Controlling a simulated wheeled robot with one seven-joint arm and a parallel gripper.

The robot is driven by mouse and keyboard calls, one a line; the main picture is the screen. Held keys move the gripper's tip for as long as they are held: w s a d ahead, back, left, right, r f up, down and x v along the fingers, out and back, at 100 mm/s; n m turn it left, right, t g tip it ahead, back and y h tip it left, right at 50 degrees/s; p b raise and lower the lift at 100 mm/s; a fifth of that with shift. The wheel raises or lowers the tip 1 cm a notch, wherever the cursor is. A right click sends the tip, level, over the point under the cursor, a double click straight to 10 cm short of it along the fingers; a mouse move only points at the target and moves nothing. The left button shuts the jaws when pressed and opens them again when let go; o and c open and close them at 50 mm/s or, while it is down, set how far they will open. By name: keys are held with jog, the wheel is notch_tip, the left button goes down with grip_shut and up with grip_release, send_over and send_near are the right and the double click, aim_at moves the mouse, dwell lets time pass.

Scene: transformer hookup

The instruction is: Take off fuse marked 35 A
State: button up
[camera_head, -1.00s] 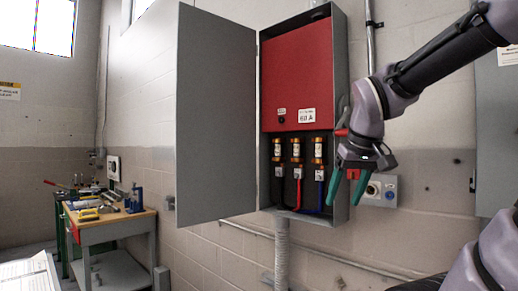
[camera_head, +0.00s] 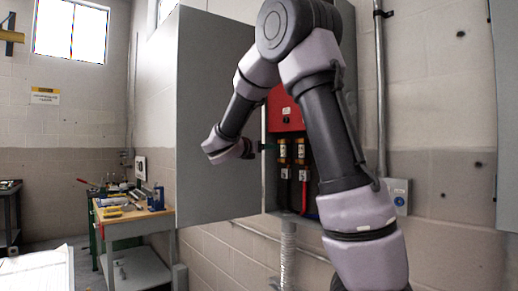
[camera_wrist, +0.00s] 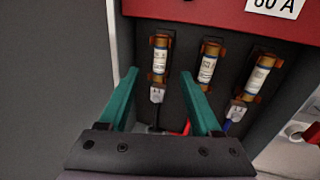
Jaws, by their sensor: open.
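Three brown-and-cream fuses sit in a row under a red panel in the open grey cabinet. In the wrist view they are the left fuse (camera_wrist: 160,58), the middle fuse (camera_wrist: 208,64) and the right fuse (camera_wrist: 258,76). Their printed ratings are too small to read. My gripper (camera_wrist: 158,76) is open and empty, its green fingers pointing toward the left fuse, one to each side of it in the picture. I cannot tell the remaining distance. In the head view my gripper (camera_head: 262,147) is at the fuses' left; my arm hides the right fuse.
The red panel (camera_head: 284,110) carries a label (camera_wrist: 274,5) reading 60 A. The open cabinet door (camera_head: 215,120) stands close to my wrist on the left. Wires run below the fuses. A workbench with tools (camera_head: 125,215) stands further left. A grey wall box (camera_head: 399,195) is at the right.

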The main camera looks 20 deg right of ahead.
aim_at(282, 147)
jog(key=x, duration=1)
jog(key=shift+w+d+f, duration=0.1)
jog(key=shift+w+d, duration=0.1)
jog(key=shift+d, duration=0.15)
grip_shut()
